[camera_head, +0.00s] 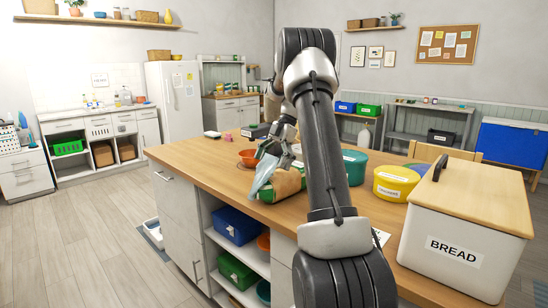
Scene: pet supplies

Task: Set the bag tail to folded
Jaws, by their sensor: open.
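A brown and green bag (287,183) lies on the wooden counter. Its pale blue tail (264,173) sticks up at the bag's left end and looks unfolded. My gripper (271,153) is open, just above the bag and beside the top of the tail. I cannot tell whether its fingers touch the tail. My arm hides part of the counter to the right of the bag.
A teal tub (354,167), a yellow tub (396,184) and a white bread box (458,245) stand to the right. The counter's left part (190,153) is mostly clear.

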